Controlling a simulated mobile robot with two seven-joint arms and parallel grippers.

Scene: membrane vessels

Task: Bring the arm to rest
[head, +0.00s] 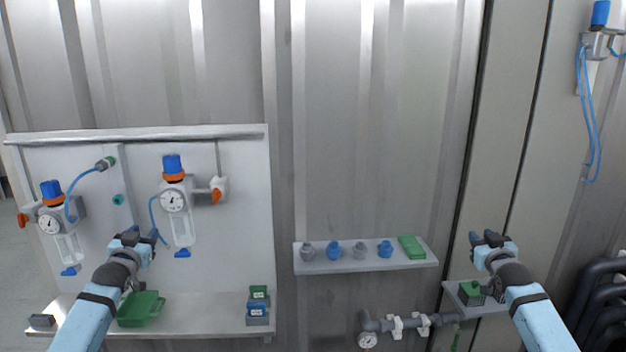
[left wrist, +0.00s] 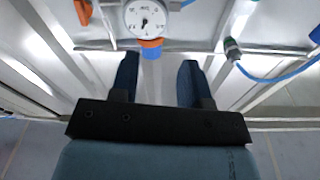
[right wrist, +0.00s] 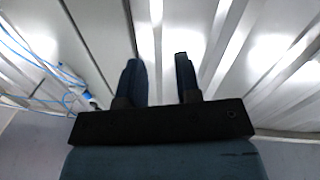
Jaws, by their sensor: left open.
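My left gripper (head: 141,236) is raised in front of the white panel, just below and left of the right-hand regulator (head: 173,198). In the left wrist view its two dark fingers (left wrist: 158,82) stand apart with nothing between them; a gauge (left wrist: 146,18) shows beyond them. My right gripper (head: 484,237) is raised in front of the beige wall strip, above a small bracket shelf. In the right wrist view its fingers (right wrist: 160,80) stand apart and empty, with bare corrugated wall beyond.
A second regulator (head: 50,222) hangs at the panel's left. A green tray (head: 141,309) lies on the lower ledge (head: 205,322). A wall shelf (head: 340,267) holds several caps and a green block (head: 411,246). The small bracket (head: 490,305) carries a green-topped box (head: 470,292). Black hoses (head: 597,300) stand far right.

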